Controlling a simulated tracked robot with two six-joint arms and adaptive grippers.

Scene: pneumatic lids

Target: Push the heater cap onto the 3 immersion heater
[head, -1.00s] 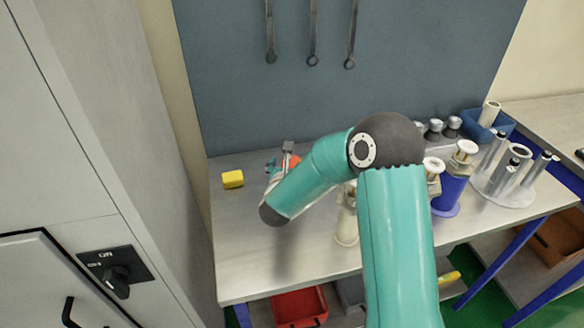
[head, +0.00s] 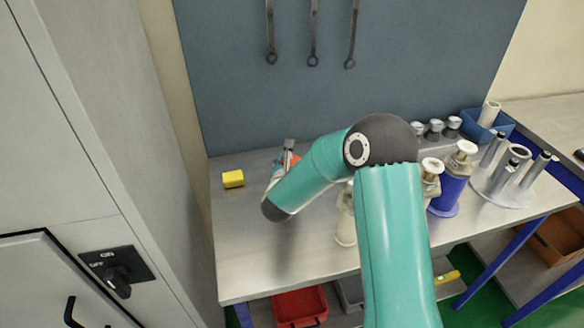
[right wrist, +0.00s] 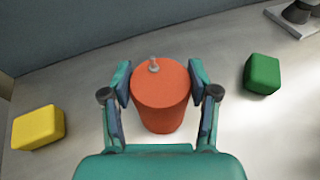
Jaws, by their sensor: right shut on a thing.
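An orange tapered cylinder with a small metal stud on top (right wrist: 160,98) stands on the bench at the back left. I cannot tell whether it is the heater cap. My right gripper (right wrist: 160,82) is shut on it, one finger on each side. In the head view my right gripper (head: 282,164) is partly hidden by my forearm, and only a little of the orange shows. Several vessels with pale tops stand right of centre, including a blue one (head: 448,192) and a cream one (head: 345,222), partly behind my arm. I see no number marking the heater. My left gripper is not in view.
A yellow block (head: 233,179) lies left of the gripper, and a green block (right wrist: 262,74) lies right of it. A round stand with metal tubes (head: 515,190) and a blue bin (head: 500,125) are at the right. The front left bench is clear.

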